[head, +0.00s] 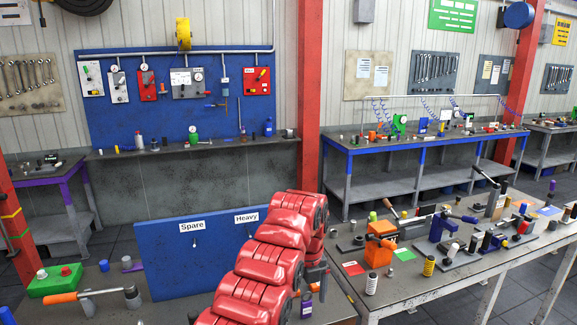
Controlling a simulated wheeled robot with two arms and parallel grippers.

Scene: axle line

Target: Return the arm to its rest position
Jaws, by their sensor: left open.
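My left arm (268,262), red and jointed, rises from the bottom middle and bends over near the red pillar. My left gripper (316,276) hangs below the bend on its right side, mostly hidden behind the arm links. It is open, and I see nothing held in it. A small dark purple-labelled bottle (306,305) shows just below it; I cannot tell how far apart they are. My right gripper is out of view.
A blue board (170,262) with "Spare" and "Heavy" labels stands behind the arm. A green button box (56,281) and an orange-handled lever (62,298) lie at left. The right workbench (405,293) is crowded with an orange block (378,250), clamps and cylinders.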

